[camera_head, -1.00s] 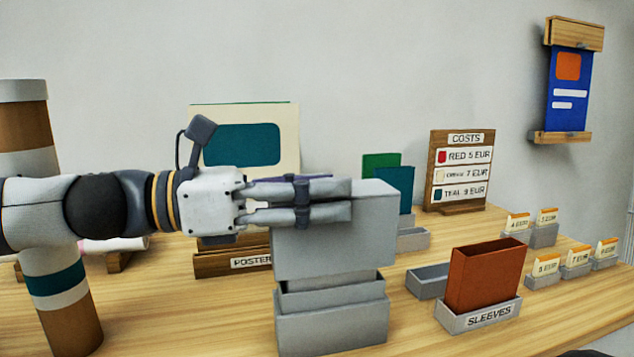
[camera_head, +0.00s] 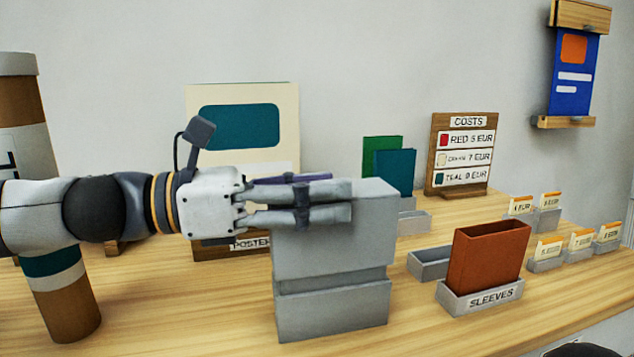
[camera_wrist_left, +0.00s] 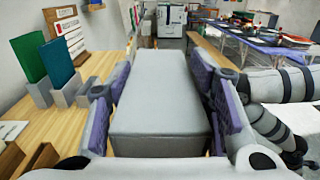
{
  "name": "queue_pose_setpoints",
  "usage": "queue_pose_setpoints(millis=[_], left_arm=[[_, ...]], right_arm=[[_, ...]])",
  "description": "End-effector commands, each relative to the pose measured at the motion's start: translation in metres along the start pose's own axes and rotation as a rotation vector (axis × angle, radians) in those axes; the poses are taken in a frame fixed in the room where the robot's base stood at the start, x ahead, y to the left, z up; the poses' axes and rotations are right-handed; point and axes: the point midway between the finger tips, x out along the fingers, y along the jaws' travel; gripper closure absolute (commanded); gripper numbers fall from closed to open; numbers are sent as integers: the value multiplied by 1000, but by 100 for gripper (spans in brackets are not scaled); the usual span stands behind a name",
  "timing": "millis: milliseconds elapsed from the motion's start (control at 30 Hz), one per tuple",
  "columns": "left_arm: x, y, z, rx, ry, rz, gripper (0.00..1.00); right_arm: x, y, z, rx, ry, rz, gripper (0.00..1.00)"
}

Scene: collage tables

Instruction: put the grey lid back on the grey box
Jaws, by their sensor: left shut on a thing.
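The grey lid (camera_head: 335,243) is a tall, block-like cover. My left gripper (camera_head: 346,203) is shut on its upper part, coming in from the left. The lid sits over the grey box (camera_head: 333,316), which stands on the wooden table. A narrow band of the box's inner neck shows between the lid's lower edge and the box's outer wall. The lid looks roughly upright and lined up with the box. In the left wrist view the lid's flat top (camera_wrist_left: 160,90) lies between the purple-padded fingers. My right gripper does not show.
An orange-brown sleeve (camera_head: 488,258) stands in the grey holder marked SLEEVES (camera_head: 480,298), right of the box. Green and teal cards (camera_head: 394,172), a costs board (camera_head: 460,155) and a poster stand (camera_head: 243,135) are behind. A brown-banded tube (camera_head: 66,305) stands at left.

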Motion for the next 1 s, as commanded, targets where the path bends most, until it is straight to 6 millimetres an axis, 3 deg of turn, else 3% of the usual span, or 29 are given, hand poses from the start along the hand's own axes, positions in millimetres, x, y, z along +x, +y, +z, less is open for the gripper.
queue_pose_setpoints(millis=[500, 900, 933, 1000], left_arm=[[0, 0, -21, -1, 0, -1, 80], [0, 0, -21, 1, -1, -1, 80], [0, 0, -21, 1, 0, -1, 50], [0, 0, -21, 1, 0, -1, 34]], right_arm=[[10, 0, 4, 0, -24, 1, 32], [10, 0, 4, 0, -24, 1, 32], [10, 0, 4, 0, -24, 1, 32], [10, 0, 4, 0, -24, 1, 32]])
